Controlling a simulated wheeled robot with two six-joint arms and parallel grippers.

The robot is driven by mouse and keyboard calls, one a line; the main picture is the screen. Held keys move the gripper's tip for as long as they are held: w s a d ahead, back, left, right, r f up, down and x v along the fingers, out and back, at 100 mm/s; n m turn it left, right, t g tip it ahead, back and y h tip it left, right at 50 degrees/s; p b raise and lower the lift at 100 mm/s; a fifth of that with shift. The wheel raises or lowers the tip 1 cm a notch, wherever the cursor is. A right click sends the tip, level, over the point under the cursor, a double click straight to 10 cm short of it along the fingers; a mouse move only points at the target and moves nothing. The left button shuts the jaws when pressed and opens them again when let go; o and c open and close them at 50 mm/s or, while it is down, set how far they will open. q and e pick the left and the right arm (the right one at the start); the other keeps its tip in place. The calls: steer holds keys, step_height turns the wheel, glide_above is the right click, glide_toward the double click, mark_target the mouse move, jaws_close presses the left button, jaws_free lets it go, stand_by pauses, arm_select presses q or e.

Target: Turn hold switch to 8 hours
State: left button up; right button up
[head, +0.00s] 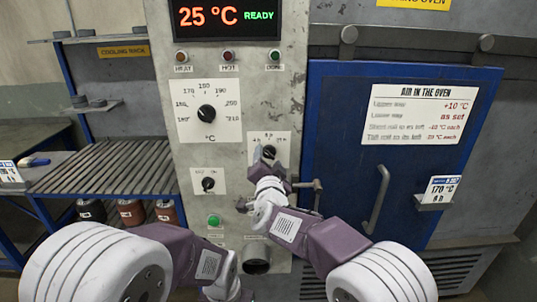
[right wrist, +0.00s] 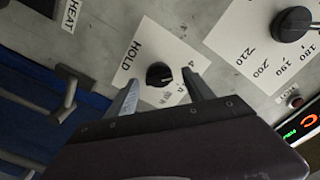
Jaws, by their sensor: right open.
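The hold switch is a small black knob (right wrist: 159,74) on a white plate marked HOLD (right wrist: 137,53). In the right wrist view it sits between the two fingertips of my right gripper (right wrist: 161,76), with a gap on each side. The numbers around it are partly hidden by a finger; a 4 shows, but I cannot tell the exact setting. In the head view the knob (head: 269,151) is partly behind my right gripper (head: 264,160), which is open in front of the panel. Of my left arm only links show at the bottom; its gripper is not visible.
The temperature dial (head: 206,113) and a smaller dial (head: 208,183) are left of the hold switch, with a green button (head: 214,220) below. The display (head: 224,17) reads 25 °C READY. The blue oven door (head: 330,130) with its handle (head: 377,200) is right; a cooling rack (head: 110,170) is left.

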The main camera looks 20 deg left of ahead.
steer(key=shift+w, duration=0.85)
steer(key=shift+s+a, duration=0.1)
steer(key=shift+c, duration=0.3)
jaws_close()
steer(key=shift+f+m+b, duration=0.15)
steer(key=shift+m+b, duration=1.45)
steer(key=shift+m, duration=0.3)
steer(key=m+b, duration=0.2)
steer(key=m, duration=0.2)
steer(key=shift+m+b, duration=0.35)
steer(key=shift+m, duration=0.05)
